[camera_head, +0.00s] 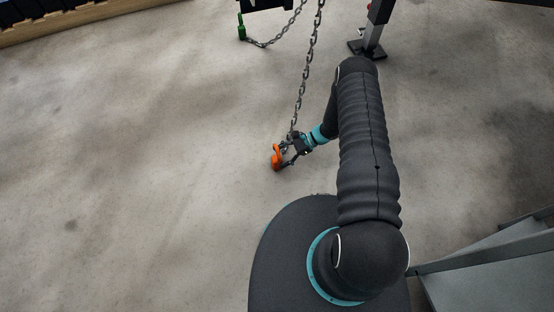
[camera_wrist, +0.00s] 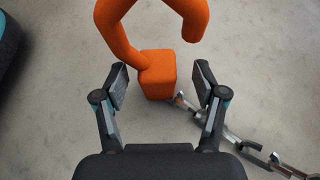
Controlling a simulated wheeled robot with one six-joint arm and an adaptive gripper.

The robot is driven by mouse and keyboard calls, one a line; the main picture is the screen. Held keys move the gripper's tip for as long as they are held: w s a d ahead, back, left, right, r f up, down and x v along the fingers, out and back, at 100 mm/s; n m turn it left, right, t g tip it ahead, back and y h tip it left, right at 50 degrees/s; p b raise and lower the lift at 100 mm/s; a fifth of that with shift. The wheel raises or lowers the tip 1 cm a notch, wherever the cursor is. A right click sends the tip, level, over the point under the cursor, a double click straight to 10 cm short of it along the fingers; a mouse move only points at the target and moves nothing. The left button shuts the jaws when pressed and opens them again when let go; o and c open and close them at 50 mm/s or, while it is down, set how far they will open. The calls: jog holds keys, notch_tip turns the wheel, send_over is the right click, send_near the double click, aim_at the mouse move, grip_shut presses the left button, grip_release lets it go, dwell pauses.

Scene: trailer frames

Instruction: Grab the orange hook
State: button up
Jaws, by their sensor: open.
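The orange hook (camera_head: 277,157) hangs at the lower end of a grey chain (camera_head: 303,88) in the head view. In the wrist view the hook (camera_wrist: 157,75) shows its block-shaped base between my fingertips and its curved part reaching past the top edge. My gripper (camera_head: 290,152) is beside the hook. In the wrist view my gripper (camera_wrist: 160,88) is open, with one finger on each side of the base and a visible gap at both sides. The chain (camera_wrist: 245,145) runs from the base to the lower right, behind the right finger.
A green hook (camera_head: 241,27) is at the end of another chain at the top. A support leg with a foot plate (camera_head: 368,48) stands at the upper right. A grey metal structure (camera_head: 490,265) is at the lower right. The concrete floor at left is clear.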

jog(key=x, duration=0.5)
jog(key=shift+s+p, duration=0.15)
jog(key=shift+p, duration=0.15)
jog(key=shift+d, duration=0.1)
jog(key=shift+c, duration=0.3)
jog(key=shift+r, duration=0.1)
grip_shut()
